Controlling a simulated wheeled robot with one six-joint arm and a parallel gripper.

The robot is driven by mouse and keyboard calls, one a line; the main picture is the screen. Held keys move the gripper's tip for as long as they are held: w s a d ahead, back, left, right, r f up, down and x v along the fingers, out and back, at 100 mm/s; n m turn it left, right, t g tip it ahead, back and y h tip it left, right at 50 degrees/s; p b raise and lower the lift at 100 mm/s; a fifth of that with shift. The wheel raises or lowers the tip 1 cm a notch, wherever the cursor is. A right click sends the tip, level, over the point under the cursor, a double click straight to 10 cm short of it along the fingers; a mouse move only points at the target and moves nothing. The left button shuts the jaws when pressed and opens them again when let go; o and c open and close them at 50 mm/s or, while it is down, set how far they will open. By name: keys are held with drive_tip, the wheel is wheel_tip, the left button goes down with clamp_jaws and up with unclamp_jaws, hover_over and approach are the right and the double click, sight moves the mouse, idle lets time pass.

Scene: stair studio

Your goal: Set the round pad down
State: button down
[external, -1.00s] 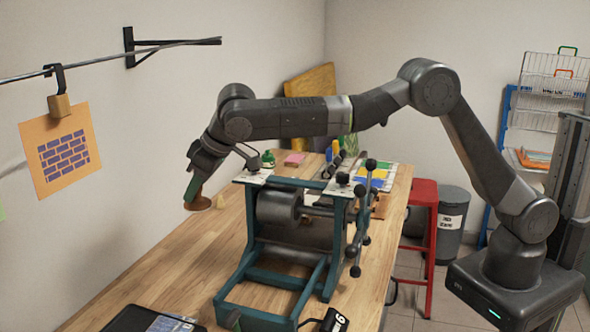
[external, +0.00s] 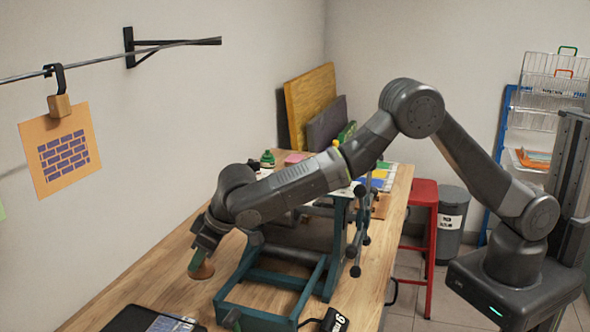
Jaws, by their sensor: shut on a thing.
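The round pad (external: 204,271) is a small brown disc with a green grip (external: 196,259) on it. My gripper (external: 199,251) is shut on the green grip, and the pad hangs tilted at its lower end. It shows over the wooden table (external: 150,285), left of the teal press frame (external: 262,276). I cannot tell whether the pad touches the table top or is a little above it.
The press, with its dark spoked handle (external: 357,250), stands right of my gripper, partly hidden by my arm. A dark tray (external: 140,318) lies at the front left. Bare table lies left of the press.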

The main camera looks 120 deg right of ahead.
sight(209, 264)
drive_tip(key=shift+f+p, duration=0.5)
drive_tip(key=shift+f, duration=2.2)
drive_tip(key=shift+f, duration=0.2)
drive_tip(key=c, duration=1.2)
unclamp_jaws()
drive_tip(key=shift+r, duration=0.1)
drive_tip(key=shift+r, duration=0.15)
drive_tip(key=b+v, duration=0.2)
drive_tip(key=v, duration=1)
